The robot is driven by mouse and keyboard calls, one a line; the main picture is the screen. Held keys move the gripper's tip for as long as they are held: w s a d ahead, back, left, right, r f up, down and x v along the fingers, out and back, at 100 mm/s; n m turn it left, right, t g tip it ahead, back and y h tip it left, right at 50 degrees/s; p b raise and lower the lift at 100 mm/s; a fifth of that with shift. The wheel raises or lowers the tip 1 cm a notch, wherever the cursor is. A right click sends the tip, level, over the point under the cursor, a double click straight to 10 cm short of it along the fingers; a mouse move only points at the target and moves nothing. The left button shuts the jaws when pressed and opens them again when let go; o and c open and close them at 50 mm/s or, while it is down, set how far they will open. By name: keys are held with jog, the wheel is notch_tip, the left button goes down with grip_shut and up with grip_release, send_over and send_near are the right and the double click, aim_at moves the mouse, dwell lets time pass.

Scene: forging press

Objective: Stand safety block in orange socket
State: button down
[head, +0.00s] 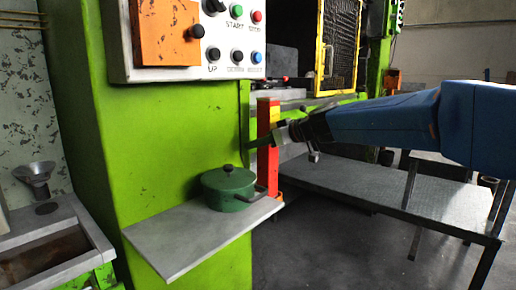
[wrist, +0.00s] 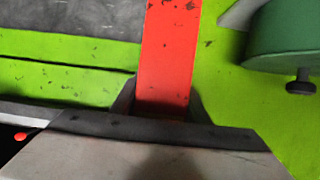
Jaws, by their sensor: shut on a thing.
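The safety block (head: 265,155) is a tall scuffed red bar with yellow near its top, standing upright by the right end of the grey shelf in the head view. My gripper (head: 281,137) comes from the right and is shut on its upper part. In the wrist view the red block (wrist: 167,55) lies between the dark fingers of my gripper (wrist: 160,110). A small orange piece (head: 279,196), possibly the socket, shows at the block's foot by the shelf corner. I cannot tell whether the block sits in it; the foot is mostly hidden.
A green lidded pot (head: 229,188) stands on the grey shelf (head: 185,235), close left of the block. The green press column (head: 150,130) with its button panel (head: 195,40) rises behind. A metal table (head: 390,185) stands right, under my arm.

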jog(key=shift+a+f, duration=0.15)
jog(key=shift+f, duration=0.55)
jog(key=c, duration=1)
grip_release()
jog(key=shift+f, duration=0.1)
jog(key=shift+c, duration=0.2)
jog(key=v, duration=1.2)
jog(key=s+d+f+m+g+h, duration=0.1)
jog(key=s+d+f+m+h, duration=0.2)
jog(key=s+d+f, duration=0.5)
jog(key=s+d+f+m+g+h, duration=0.1)
jog(key=s+d+f+m+h, duration=0.3)
jog(key=s+d+f, duration=0.4)
jog(key=s+d+f+m+g+h, duration=0.1)
jog(key=s+d+f+m+h, duration=0.2)
jog(key=s+d+f, duration=0.5)
jog(key=s+f, duration=0.5)
jog(key=s, duration=0.6)
jog(key=shift+s+h, duration=0.25)
jog(key=shift+h, duration=0.05)
